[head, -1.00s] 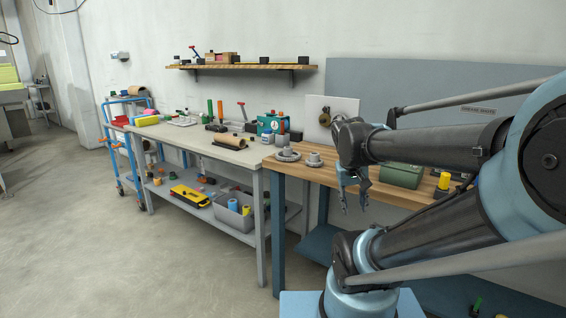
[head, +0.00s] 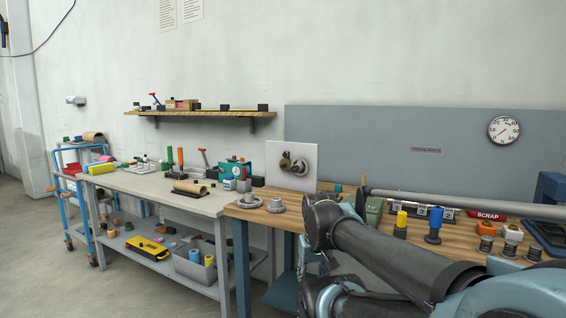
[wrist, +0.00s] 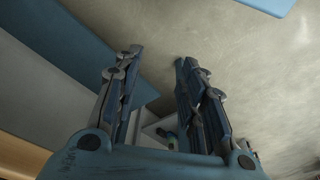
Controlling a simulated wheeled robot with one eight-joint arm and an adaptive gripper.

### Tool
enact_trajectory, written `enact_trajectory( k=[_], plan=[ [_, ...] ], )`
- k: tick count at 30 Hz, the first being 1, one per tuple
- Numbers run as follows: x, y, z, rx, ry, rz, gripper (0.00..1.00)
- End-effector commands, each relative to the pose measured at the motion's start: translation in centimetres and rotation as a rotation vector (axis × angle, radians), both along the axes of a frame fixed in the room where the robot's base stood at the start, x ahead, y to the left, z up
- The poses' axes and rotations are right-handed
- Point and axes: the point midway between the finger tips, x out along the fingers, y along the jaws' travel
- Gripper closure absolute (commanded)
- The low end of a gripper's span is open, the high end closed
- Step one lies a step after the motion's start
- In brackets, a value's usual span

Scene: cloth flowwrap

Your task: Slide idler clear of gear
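A white upright panel (head: 280,156) stands at the back of the wooden bench. The wrist view does not show the panel.
Yellow and blue pegs, a red scrap sign (head: 487,215) and jars stand to the right. A grey workbench (head: 160,186) with tools adjoins on the left.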

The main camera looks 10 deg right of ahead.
Motion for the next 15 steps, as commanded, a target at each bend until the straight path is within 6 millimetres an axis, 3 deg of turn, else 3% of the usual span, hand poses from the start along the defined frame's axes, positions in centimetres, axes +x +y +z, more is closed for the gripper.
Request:
enact_trajectory(
  k=[3, 15],
  plan=[
    [0.92, 0.0, -0.33, 0.0, 0.011, 0.0, 0.62],
    [0.17, -0.09, 0.32, -0.006, -0.001, -0.002, 0.63]
  ],
)
